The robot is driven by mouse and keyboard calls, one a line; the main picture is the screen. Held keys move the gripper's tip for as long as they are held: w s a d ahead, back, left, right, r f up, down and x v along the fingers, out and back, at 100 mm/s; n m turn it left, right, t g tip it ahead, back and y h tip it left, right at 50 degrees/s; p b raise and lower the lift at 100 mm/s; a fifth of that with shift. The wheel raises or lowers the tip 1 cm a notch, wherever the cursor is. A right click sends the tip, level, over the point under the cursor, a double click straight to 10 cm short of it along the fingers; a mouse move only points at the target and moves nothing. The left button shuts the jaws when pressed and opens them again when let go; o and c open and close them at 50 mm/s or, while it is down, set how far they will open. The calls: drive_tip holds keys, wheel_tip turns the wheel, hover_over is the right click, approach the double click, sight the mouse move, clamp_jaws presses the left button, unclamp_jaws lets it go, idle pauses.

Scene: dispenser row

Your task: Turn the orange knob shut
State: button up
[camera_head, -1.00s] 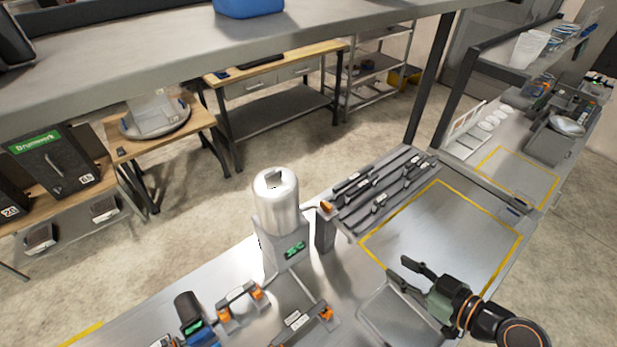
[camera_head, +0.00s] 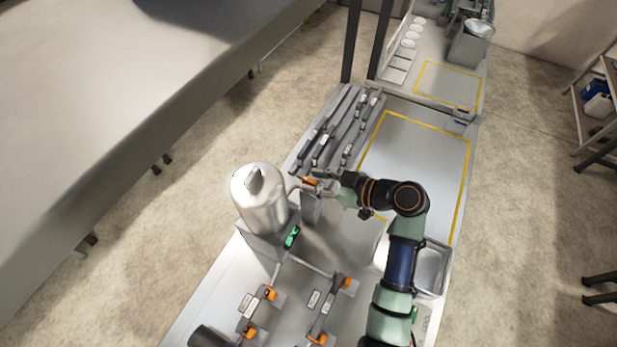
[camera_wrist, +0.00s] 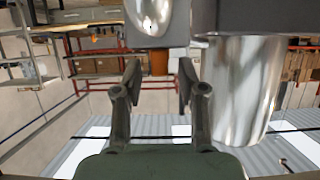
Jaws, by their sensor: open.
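The orange knob (camera_head: 309,182) sits on the right side of the dispenser with the shiny silver tank (camera_head: 262,200). My gripper (camera_head: 323,184) is at the knob, pointing left towards it. In the wrist view, the knob (camera_wrist: 160,63) shows between and just beyond the two open fingertips (camera_wrist: 158,78), with a gap on each side. I cannot tell how deep the knob lies between the fingers. The tank's grey stand (camera_head: 270,240) is left of my gripper.
Grey rails with dark clips (camera_head: 335,130) lie behind my gripper. A yellow-outlined area (camera_head: 415,150) at the right is clear. A metal tray (camera_head: 432,268) stands beside my arm. Clamps with orange parts (camera_head: 270,294) are on the bench in front.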

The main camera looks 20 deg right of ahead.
drive_tip(key=shift+x, duration=1)
clamp_jaws()
